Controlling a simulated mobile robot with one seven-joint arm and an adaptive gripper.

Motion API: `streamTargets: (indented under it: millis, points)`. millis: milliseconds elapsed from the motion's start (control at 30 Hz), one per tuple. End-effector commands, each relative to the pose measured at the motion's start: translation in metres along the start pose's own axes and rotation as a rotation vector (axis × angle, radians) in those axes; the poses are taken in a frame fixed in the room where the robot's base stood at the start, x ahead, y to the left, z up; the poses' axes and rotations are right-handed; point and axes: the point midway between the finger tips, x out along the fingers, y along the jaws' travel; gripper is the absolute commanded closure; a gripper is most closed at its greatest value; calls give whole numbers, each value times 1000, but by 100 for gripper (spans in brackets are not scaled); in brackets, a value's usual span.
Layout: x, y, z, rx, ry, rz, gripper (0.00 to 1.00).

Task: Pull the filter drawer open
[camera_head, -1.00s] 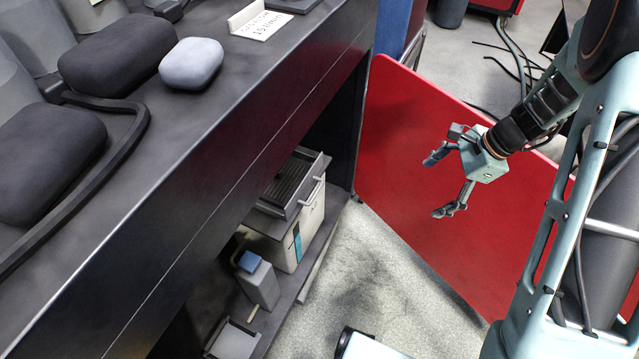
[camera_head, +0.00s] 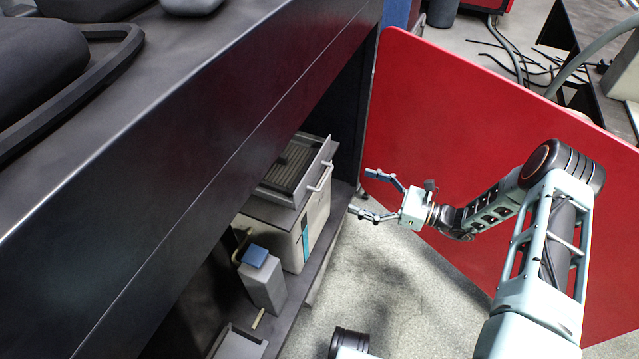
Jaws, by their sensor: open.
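The filter drawer (camera_head: 296,172) is a grey tray-like top with dark slats on a cream box unit (camera_head: 284,240), inside the open cabinet bay. A light bar handle (camera_head: 319,177) stands out on its right side, facing my gripper. My gripper (camera_head: 364,193) is open and empty, its two fingers pointing left toward the drawer. It is to the right of the handle with a gap between them in the picture; the exact depth is hard to tell. Whether the drawer is slightly out of the unit I cannot tell.
A dark counter (camera_head: 190,110) overhangs the bay on the left. A red panel (camera_head: 440,110) stands behind my arm. A grey container with a blue lid (camera_head: 262,275) stands in front of the unit, near a grey tray (camera_head: 240,343).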

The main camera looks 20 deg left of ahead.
Motion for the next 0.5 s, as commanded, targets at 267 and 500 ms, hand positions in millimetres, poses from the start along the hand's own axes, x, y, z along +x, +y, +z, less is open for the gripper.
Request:
streamTargets:
  millis: [267, 500]
  points:
    - [41, 1, 0, 0, -2, 5, 11]
    - [84, 2, 0, -1, 0, 4, 11]
